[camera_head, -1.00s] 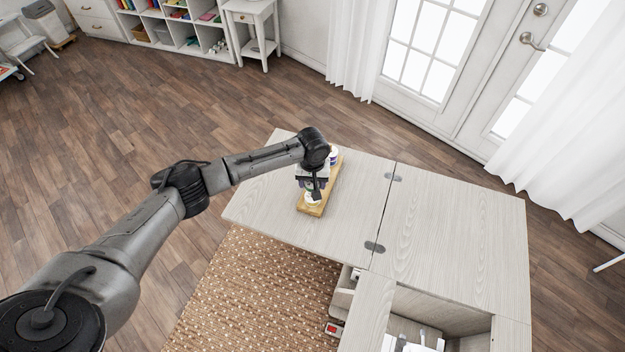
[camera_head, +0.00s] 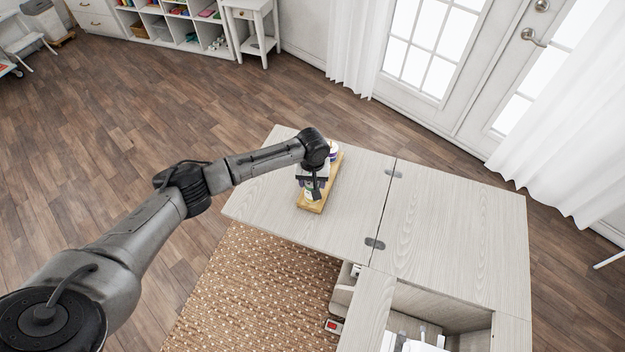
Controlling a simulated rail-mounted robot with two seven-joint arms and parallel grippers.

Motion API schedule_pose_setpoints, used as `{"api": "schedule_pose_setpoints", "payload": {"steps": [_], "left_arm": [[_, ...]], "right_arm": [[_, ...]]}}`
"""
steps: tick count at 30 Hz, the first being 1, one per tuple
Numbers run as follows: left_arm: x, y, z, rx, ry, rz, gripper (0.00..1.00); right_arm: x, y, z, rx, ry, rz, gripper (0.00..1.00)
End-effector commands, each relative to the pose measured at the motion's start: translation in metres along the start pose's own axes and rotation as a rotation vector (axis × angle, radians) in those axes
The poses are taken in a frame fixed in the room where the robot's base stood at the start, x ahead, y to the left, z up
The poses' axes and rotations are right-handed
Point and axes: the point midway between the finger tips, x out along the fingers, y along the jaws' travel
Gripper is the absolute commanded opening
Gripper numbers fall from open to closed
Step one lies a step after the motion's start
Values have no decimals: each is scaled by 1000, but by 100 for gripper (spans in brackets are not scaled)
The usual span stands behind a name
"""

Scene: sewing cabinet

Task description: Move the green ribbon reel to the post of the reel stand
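The reel stand (camera_head: 332,181) is a long wooden base on the left leaf of the pale cabinet top. A small white-and-green reel (camera_head: 309,195) shows at the near end of the base, partly hidden by my gripper. My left gripper (camera_head: 314,192) points down over that end, with its fingers at the reel. Whether the fingers are closed on it is too small to tell. A white and purple reel (camera_head: 334,152) shows at the far end, partly behind my wrist. The post is not clearly visible. My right gripper is out of view.
The cabinet top (camera_head: 455,235) is clear right of the stand. An open compartment (camera_head: 440,310) with white items lies at the front. A small red object (camera_head: 333,326) sits beside the cabinet, over the woven rug (camera_head: 250,300).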

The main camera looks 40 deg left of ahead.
Motion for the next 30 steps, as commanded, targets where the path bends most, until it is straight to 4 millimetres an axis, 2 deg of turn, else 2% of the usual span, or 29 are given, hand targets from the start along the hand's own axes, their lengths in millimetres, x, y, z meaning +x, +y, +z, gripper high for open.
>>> {"api": "schedule_pose_setpoints", "payload": {"steps": [2, 9, 19, 23, 30], "left_arm": [[0, 0, 0, 0, 0, 0, 63], [0, 0, 0, 0, 0, 0, 86], [-6, 0, 0, 0, 0, 0, 86], [-23, 0, -1, 0, 2, 2, 86], [-71, 0, 0, 0, 1, 2, 86]], "right_arm": [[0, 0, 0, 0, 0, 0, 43], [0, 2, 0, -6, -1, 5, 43], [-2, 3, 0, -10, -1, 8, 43], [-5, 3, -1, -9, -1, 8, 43], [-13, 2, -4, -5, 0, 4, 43]]}}
